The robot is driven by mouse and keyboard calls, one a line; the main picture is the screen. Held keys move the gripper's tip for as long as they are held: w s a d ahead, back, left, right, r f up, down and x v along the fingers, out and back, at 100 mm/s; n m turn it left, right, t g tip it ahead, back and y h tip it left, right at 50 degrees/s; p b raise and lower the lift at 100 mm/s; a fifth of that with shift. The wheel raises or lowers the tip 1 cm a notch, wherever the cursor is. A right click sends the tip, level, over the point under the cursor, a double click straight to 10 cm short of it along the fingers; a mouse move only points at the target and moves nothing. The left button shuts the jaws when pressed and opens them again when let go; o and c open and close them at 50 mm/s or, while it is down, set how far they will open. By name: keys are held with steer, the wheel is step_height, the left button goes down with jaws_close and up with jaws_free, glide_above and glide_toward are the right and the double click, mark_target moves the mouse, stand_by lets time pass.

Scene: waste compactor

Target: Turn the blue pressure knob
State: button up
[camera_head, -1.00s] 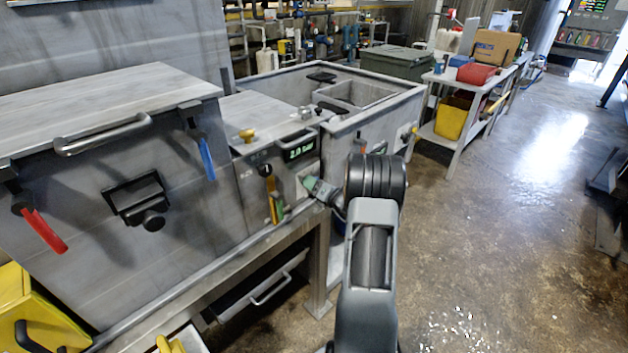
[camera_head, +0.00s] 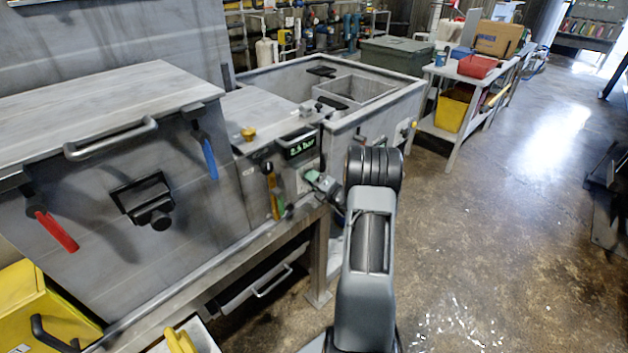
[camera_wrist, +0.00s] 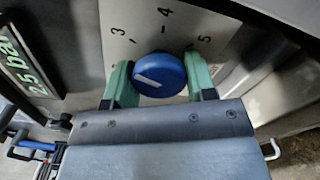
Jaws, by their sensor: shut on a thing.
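The blue pressure knob (camera_wrist: 166,84) sits in the middle of the wrist view, with a white pointer line across its left half. Scale marks 3, 4 and 5 are printed on the plate around it. The green fingers of my gripper (camera_wrist: 160,92) stand on either side of the knob and are shut on it. In the head view my gripper (camera_head: 317,183) reaches the front of the control panel and hides the knob. The green digital display (camera_head: 300,146) reads about 2.5 bar; it also shows in the wrist view (camera_wrist: 22,58).
On the panel are a yellow button (camera_head: 248,134) and a yellow-handled lever (camera_head: 273,198). The compactor to the left has a red handle (camera_head: 56,231) and a blue handle (camera_head: 208,158). A table with a red bin (camera_head: 477,66) stands beyond.

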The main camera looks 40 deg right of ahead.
steer(key=o, duration=0.9)
steer(key=shift+s, duration=0.1)
steer(key=s, duration=0.4)
steer(key=s+d, duration=0.1)
steer(key=s, duration=0.4)
steer(key=s+d+b, duration=0.1)
steer(key=s, duration=0.3)
steer(key=shift+s+d, duration=0.25)
